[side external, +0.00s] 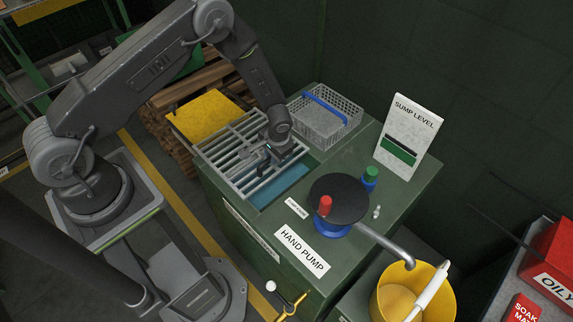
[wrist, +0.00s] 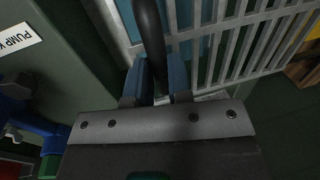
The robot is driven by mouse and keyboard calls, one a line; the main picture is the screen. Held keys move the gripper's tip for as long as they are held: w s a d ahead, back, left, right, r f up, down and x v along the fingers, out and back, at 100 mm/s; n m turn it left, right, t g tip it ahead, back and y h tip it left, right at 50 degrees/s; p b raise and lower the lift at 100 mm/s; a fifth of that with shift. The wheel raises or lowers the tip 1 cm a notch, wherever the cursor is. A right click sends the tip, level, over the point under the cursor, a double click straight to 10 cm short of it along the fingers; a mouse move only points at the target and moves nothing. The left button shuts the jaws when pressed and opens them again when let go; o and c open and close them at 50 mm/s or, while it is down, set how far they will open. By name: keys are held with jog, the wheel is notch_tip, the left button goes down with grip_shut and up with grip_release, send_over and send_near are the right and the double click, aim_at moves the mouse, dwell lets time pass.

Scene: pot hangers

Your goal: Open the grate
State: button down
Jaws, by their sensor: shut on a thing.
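The grate (side external: 236,158) is a grey metal frame of parallel bars on top of the green cabinet. A strip of blue sump (side external: 280,186) lies uncovered along its right edge. My gripper (side external: 267,156) is at that right edge of the grate, pointing down. In the wrist view my gripper (wrist: 156,80) is shut on a dark curved handle (wrist: 151,35), with the grate bars (wrist: 240,45) behind and to the right. I cannot tell whether the grate is tilted. My wrist hides part of the grate in the side view.
A wire basket (side external: 325,118) with a blue handle stands behind the grate. A yellow panel (side external: 206,114) is at its left. The hand pump (side external: 338,200), a sump level sign (side external: 408,138) and a yellow bucket (side external: 440,300) are to the right.

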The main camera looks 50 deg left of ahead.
send_over(239, 135)
jog(key=shift+s, duration=0.1)
jog(key=c, duration=1.1)
grip_release()
jog(key=shift+o, duration=0.2)
notch_tip(239, 135, up, 14)
jog(key=d, duration=0.2)
jog(key=shift+d+f, duration=0.25)
jog(key=shift+d, duration=0.15)
